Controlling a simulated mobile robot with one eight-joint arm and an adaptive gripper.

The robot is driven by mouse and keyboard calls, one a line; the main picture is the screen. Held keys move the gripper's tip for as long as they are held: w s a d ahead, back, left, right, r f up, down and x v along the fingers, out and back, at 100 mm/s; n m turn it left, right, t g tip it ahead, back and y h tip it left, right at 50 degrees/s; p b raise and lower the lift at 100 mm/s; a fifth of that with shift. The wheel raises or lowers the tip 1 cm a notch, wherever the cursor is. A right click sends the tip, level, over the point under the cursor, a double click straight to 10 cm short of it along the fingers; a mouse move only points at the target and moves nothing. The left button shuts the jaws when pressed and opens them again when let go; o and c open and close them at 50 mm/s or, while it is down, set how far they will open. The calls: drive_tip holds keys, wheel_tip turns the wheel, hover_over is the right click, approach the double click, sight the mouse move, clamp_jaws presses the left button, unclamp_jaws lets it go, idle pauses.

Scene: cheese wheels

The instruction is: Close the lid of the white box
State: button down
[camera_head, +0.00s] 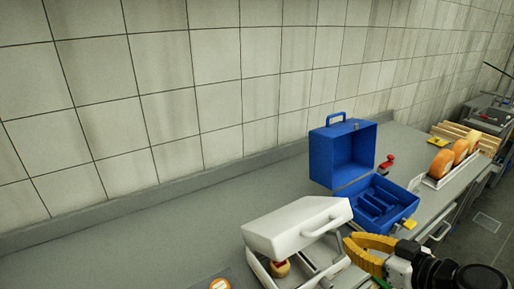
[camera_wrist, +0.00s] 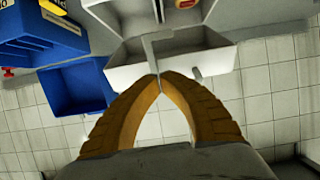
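The white box's lid (camera_head: 292,228) is tilted, partly open above the base (camera_head: 258,270), with its handle on the right-hand side. A small round yellow and red item (camera_head: 281,268) shows in the gap beneath it. My gripper (camera_head: 347,243) has orange fingers and is just right of the lid. In the wrist view the fingertips (camera_wrist: 159,77) meet with nothing seen between them. They overlap the white lid (camera_wrist: 212,66) there; I cannot tell whether they touch it. The gripper and arm hide part of the box's right side.
An open blue case (camera_head: 335,160) stands behind the white box, its lower tray (camera_head: 400,208) close to my gripper. A red item (camera_head: 387,162) lies beside it. Orange cheese wheels (camera_head: 440,163) stand in a rack farther right. The counter's left is clear (camera_head: 130,240), against a tiled wall.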

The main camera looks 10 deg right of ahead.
drive_tip(key=s+d, duration=0.3)
drive_tip(key=s, duration=0.4)
drive_tip(key=g+h+p, duration=0.5)
drive_tip(key=g+p, duration=0.8)
drive_tip(key=p, duration=0.2)
approach(320, 227)
drive_tip(key=shift+w+a+f+b, duration=0.4)
drive_tip(key=shift+w+f+b, duration=0.25)
drive_tip(key=shift+w+f, duration=0.2)
drive_tip(key=shift+s+d+f, duration=0.25)
drive_tip(key=shift+s+f, duration=0.3)
drive_tip(key=shift+f, duration=0.05)
drive_tip(key=shift+s+d+f, duration=0.2)
drive_tip(key=shift+s+f, duration=0.35)
drive_tip(key=shift+f, duration=0.05)
drive_tip(key=shift+s+d+f, duration=0.1)
drive_tip(key=shift+s+f, duration=0.15)
drive_tip(key=shift+f, duration=0.05)
drive_tip(key=shift+s+t, duration=0.1)
drive_tip(key=shift+t, duration=0.2)
